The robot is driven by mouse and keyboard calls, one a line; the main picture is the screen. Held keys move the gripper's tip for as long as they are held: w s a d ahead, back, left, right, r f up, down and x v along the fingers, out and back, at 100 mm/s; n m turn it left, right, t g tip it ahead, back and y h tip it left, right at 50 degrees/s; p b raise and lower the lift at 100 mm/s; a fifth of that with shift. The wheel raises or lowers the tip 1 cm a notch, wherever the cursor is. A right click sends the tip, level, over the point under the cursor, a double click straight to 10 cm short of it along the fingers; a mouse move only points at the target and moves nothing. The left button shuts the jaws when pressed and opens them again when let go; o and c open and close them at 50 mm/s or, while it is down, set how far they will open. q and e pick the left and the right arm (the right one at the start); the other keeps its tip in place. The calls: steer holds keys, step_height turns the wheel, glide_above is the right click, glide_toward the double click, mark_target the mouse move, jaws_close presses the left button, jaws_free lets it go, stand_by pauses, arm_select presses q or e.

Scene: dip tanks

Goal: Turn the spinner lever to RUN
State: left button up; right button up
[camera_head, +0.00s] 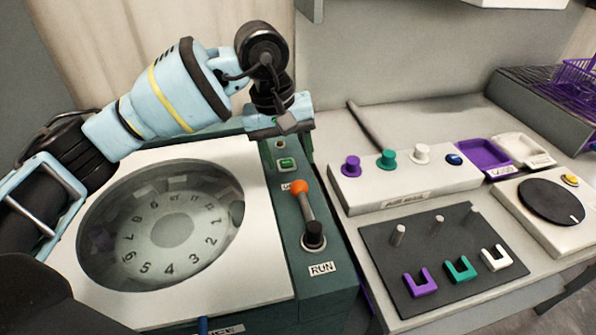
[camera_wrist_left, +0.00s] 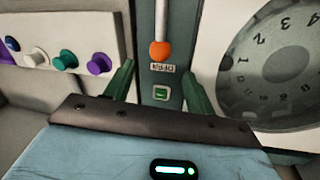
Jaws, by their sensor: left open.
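The spinner lever (camera_head: 306,207) has a grey shaft and an orange knob (camera_head: 298,187) on a green side panel. Its shaft rises from a black pivot near the RUN label (camera_head: 321,268), and the knob end leans away from RUN, over a second label (camera_head: 291,186). In the left wrist view this label (camera_wrist_left: 162,68) appears to read OPEN upside down, beside the orange knob (camera_wrist_left: 159,50). My left gripper (camera_head: 285,138) is open and empty behind the knob. In the wrist view its two green fingers (camera_wrist_left: 160,72) stand apart, with the knob just beyond their tips. My right gripper is not in view.
The round spinner window (camera_head: 172,229) with numbered positions lies left of the lever. A green button (camera_head: 287,163) sits behind it on the panel. To the right are a box with coloured knobs (camera_head: 405,185), a dark pegged plate (camera_head: 380,248) and a round black dial (camera_head: 551,202).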

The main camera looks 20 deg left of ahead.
mark_target(297, 183)
arm_select(q)
steer(key=shift+s+d+f, duration=0.1)
steer(key=shift+s+f, duration=0.1)
steer(key=shift+s, duration=0.05)
steer(key=f, duration=0.4)
steer(key=d+f, duration=0.1)
steer(key=f, duration=0.2)
steer(key=shift+w+d+f, duration=0.1)
steer(key=shift+w, duration=0.3)
jaws_close()
